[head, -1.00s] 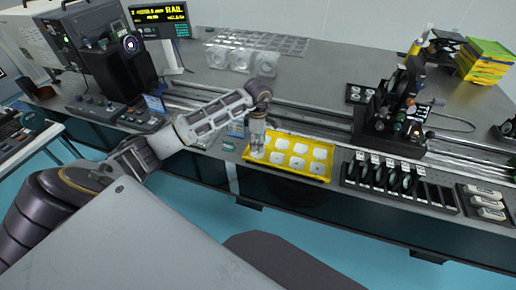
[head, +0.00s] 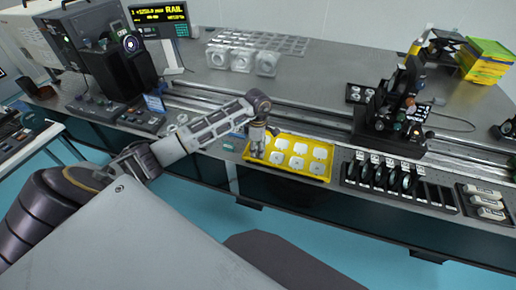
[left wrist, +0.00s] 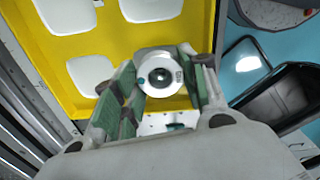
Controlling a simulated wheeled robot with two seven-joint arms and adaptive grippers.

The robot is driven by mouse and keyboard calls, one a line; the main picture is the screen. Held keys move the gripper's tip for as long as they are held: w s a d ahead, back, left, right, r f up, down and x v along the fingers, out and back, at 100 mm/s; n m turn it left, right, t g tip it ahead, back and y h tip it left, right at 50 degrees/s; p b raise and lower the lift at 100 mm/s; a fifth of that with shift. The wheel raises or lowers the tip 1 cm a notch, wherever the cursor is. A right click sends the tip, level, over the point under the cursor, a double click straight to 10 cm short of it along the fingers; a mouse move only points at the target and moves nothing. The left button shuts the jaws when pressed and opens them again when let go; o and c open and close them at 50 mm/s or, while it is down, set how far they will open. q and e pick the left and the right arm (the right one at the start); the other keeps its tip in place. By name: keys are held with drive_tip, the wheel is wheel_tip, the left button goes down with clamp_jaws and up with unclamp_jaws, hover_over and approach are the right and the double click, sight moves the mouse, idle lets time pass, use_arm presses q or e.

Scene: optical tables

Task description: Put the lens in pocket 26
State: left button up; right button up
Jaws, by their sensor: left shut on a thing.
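My left gripper (head: 257,151) is over the left end of a yellow tray (head: 302,176) with white pockets. In the left wrist view the green-padded fingers of my left gripper (left wrist: 161,88) are shut on the lens (left wrist: 160,73), a pale round mount with a dark centre and small marks too small to read. The lens is over the yellow tray (left wrist: 35,35) near its edge; I cannot tell whether it touches the tray. The gripper hides the lens in the head view. I cannot read a number 26 on any pocket. My right gripper is not in view.
A black rack (head: 432,205) with dark discs stands right of the tray. A dark optical assembly (head: 397,110) stands on the rails behind it. Clear square holders (head: 241,60) stand at the back. The table's front edge is close in front of the tray.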

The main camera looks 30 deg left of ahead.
use_arm(q)
drive_tip(key=shift+f, duration=0.15)
drive_tip(key=o, duration=0.7)
drive_tip(key=shift+o, duration=0.2)
wheel_tip(320, 180, up, 12)
drive_tip(key=shift+r, duration=0.2)
idle(1.2)
